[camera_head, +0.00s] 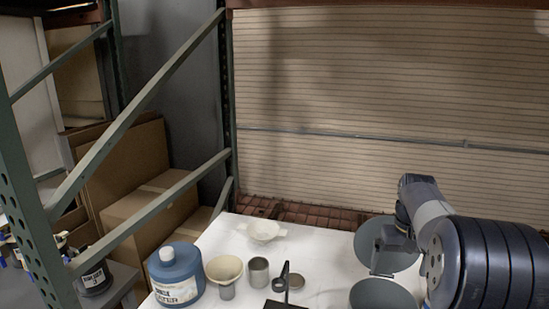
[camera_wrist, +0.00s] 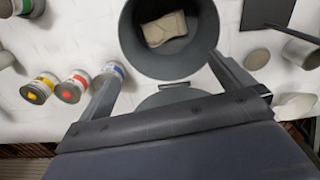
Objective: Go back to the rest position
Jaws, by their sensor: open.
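My gripper (camera_wrist: 162,66) is open, with its two fingers spread apart and nothing between them that I can see held. In the wrist view a dark grey round bin (camera_wrist: 130,50) with a beige crumpled block (camera_wrist: 165,29) inside lies beyond the fingertips. A grey round lid-like piece with a small handle (camera_wrist: 172,97) shows partly between the fingers. In the head view my gripper (camera_head: 385,262) hangs over the right part of the white table (camera_head: 325,240), in front of two grey round shapes. Its fingertips are hard to make out there.
A blue bottle (camera_head: 178,278), a beige funnel (camera_head: 224,268), a grey cup (camera_head: 259,272), a dark stand (camera_head: 287,285) and a pale bowl (camera_head: 265,231) stand at the table's left. Small labelled cans (camera_wrist: 72,86) show in the wrist view. Green rack posts (camera_head: 228,100) and a diagonal brace rise at left.

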